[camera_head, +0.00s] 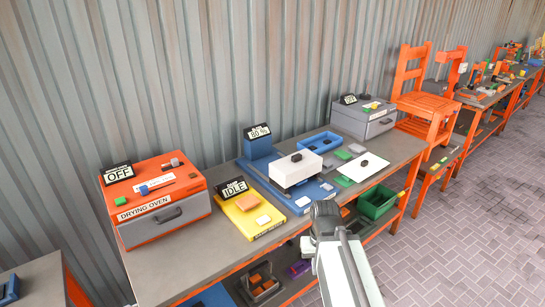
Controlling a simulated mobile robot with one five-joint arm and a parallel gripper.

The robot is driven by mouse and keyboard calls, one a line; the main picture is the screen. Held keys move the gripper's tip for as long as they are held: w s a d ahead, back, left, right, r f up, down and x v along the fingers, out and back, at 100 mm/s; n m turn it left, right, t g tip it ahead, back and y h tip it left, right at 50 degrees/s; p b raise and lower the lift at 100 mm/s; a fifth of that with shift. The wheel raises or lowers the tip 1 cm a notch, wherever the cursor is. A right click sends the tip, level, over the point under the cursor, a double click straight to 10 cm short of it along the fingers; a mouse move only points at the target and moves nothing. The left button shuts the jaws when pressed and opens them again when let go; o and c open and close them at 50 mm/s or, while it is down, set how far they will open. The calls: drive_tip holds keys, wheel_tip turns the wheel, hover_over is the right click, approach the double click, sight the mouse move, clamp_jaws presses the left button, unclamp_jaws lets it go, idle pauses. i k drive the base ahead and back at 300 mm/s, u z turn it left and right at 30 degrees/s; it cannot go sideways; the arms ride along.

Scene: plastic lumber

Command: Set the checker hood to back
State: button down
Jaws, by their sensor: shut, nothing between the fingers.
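A white box-shaped hood (295,169) with a black knob on top sits over a blue base (312,192) in the middle of the bench. It looks like the checker hood; no label on it is readable. A taller blue block with a percent sign (257,133) stands behind it, at the base's back end. My gripper (325,209) is at the bench's front edge, in front of and to the right of the hood, apart from it. It is shut and empty; its fingertips are hard to make out.
An orange drying oven (158,224) marked OFF stands left, beside a yellow unit (252,212) marked IDLE. Right are a white plate (362,166), a blue tray (321,142), a grey box (364,118) and a green bin (377,203). An orange chair-like frame (425,105) stands beyond.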

sight(284, 172)
drive_tip(key=u, duration=0.05)
drive_tip(key=i, duration=0.7)
drive_tip(key=z, duration=0.05)
drive_tip(key=k, duration=0.5)
drive_tip(key=u, duration=2.1)
drive_tip(key=k, duration=0.7)
drive_tip(key=z, duration=0.75)
drive_tip(key=i, duration=1)
drive_tip(key=z, duration=0.05)
